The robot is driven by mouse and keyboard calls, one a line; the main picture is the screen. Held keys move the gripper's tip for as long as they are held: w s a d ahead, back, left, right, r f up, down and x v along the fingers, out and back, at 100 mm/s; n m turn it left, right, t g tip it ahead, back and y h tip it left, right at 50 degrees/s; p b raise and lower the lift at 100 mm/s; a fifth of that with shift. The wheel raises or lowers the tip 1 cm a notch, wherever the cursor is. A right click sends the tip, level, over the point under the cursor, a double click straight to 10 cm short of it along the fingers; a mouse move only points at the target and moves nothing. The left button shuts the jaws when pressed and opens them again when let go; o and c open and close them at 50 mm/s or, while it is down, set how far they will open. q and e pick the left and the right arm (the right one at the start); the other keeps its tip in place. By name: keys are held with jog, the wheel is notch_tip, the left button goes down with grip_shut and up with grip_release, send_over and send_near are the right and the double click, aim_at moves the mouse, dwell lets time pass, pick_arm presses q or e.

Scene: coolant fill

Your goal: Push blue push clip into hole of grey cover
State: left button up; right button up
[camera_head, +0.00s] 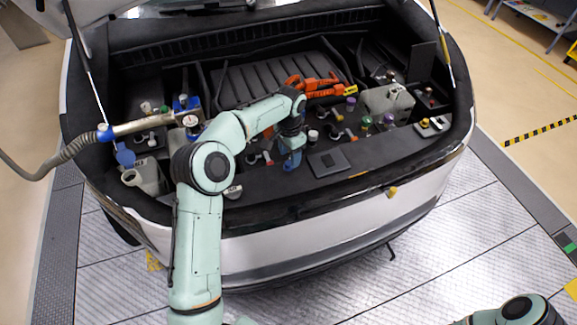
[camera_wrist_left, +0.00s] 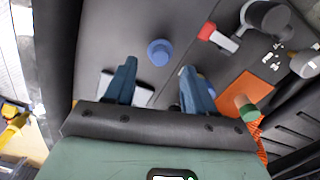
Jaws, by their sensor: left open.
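The blue push clip (camera_wrist_left: 160,52) shows its round head in the left wrist view, upright on the dark grey cover (camera_wrist_left: 178,16). I cannot tell how deep it sits, and the hole is hidden. My left gripper (camera_wrist_left: 159,68) is open, with one blue finger on each side of the clip's line and the clip just beyond the fingertips. In the head view the left gripper (camera_head: 291,157) points down over the front panel of the car's bay. The clip cannot be made out there beside the blue fingers. My right gripper is out of view.
A dark square plate (camera_head: 328,162) lies just right of the left gripper. Orange cables (camera_head: 312,86) and several coloured caps stand behind it. A white tank (camera_head: 388,101) is at the right. A hose nozzle with a gauge (camera_head: 190,121) is at the left.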

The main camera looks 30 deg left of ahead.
aim_at(289, 162)
pick_arm(q)
jog(key=f, duration=0.3)
jog(key=shift+s+f, duration=0.1)
jog(key=shift+s, duration=0.15)
jog(key=shift+w, duration=0.1)
jog(key=c, duration=0.9)
